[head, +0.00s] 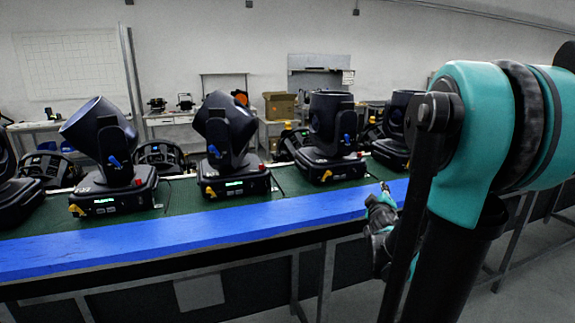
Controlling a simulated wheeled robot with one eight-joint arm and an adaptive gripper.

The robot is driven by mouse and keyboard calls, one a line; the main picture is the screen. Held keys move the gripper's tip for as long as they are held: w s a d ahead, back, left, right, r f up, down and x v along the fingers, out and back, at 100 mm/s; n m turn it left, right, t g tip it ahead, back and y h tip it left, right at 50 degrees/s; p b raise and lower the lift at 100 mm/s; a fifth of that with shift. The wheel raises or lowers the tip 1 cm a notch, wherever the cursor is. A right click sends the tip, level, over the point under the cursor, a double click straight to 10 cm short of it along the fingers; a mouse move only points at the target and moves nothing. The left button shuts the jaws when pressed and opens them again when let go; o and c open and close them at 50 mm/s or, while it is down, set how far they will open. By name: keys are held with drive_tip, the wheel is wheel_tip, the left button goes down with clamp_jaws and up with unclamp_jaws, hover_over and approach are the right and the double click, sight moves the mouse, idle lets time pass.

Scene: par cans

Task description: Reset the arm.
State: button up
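My arm, teal and black, fills the right side of the head view. Its far end, with my gripper (384,188), shows small beside the upright black link, near the blue front edge of the bench (150,240). The gripper's fingers are too small and partly hidden by the arm to tell whether they are open or shut. I see nothing clearly held in it.
Several black stage lights stand on the bench's green top, among them a left one (104,150), a middle one (232,150) and a right one (331,140). A cardboard box (280,106) sits behind. Grey floor is open at the lower right.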

drive_tip(key=s+a+f+m+g+y, duration=0.2)
drive_tip(key=s+a+f+m+g, duration=0.2)
drive_tip(key=s+f, duration=0.6)
drive_tip(key=s+a+f+m+g+y, duration=0.3)
drive_tip(key=s+a+f+g, duration=0.5)
drive_tip(key=s, duration=0.6)
wheel_tip(320, 180, down, 3)
drive_tip(key=shift+s+r+m, duration=0.2)
drive_tip(key=shift+s+m, duration=0.1)
drive_tip(key=shift+m, duration=0.1)
drive_tip(key=shift+a, duration=0.1)
